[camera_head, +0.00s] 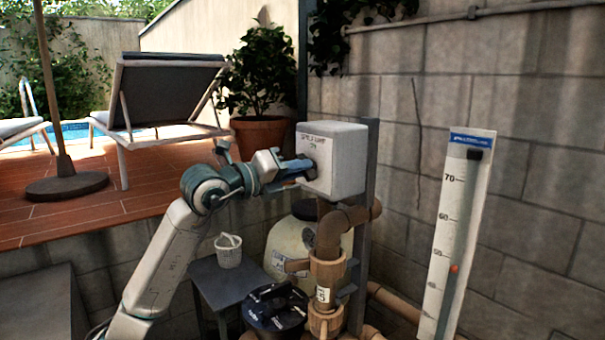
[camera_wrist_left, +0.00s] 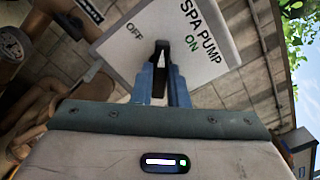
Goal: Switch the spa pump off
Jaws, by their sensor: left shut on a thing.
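The spa pump switch box (camera_head: 340,160) is a pale box on a grey post, with "SPA PUMP" lettered on its front. In the left wrist view the box face (camera_wrist_left: 217,38) shows tilted, with "OFF" on one side and "ON" on the other. My left gripper (camera_head: 311,173) reaches the front of the box from the left. In the left wrist view its blue fingers (camera_wrist_left: 161,62) close on a small dark switch handle (camera_wrist_left: 162,46) between the two words. The fingers hide most of the handle, so I cannot tell its setting. My right gripper is not in view.
Brown pipes with a valve (camera_head: 327,270) stand below the box, beside a cream filter tank (camera_head: 290,240) and a black-lidded pump (camera_head: 275,308). A small grey table (camera_head: 222,283) holds a white basket (camera_head: 228,251). A gauge board (camera_head: 455,240) leans at the right.

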